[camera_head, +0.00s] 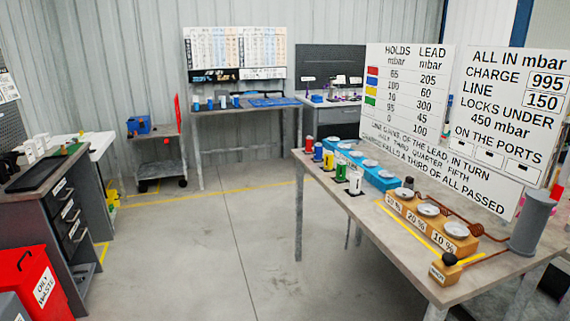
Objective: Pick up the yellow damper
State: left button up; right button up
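The yellow damper (328,161) is a small upright cylinder near the left edge of the table (385,228) on the right. It stands in a row of similar cylinders, between a blue one (318,152) and a green one (340,169). A red one (309,145) is at the far end of the row and a white one (355,181) at the near end. Neither of my grippers shows in the head view.
Blue blocks with round white tops (382,178) sit right beside the row. Wooden blocks with percent labels (455,236), copper pipes and a grey cylinder (533,222) stand nearer. Sign boards (405,95) rise behind. The floor (220,240) left of the table is clear.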

aim_at(329, 156)
jog(key=i+j+u, duration=0.3)
jog(key=i, duration=0.7)
jog(key=i+j+u, duration=0.15)
jog(key=i+u, duration=0.2)
jog(key=i, duration=0.7)
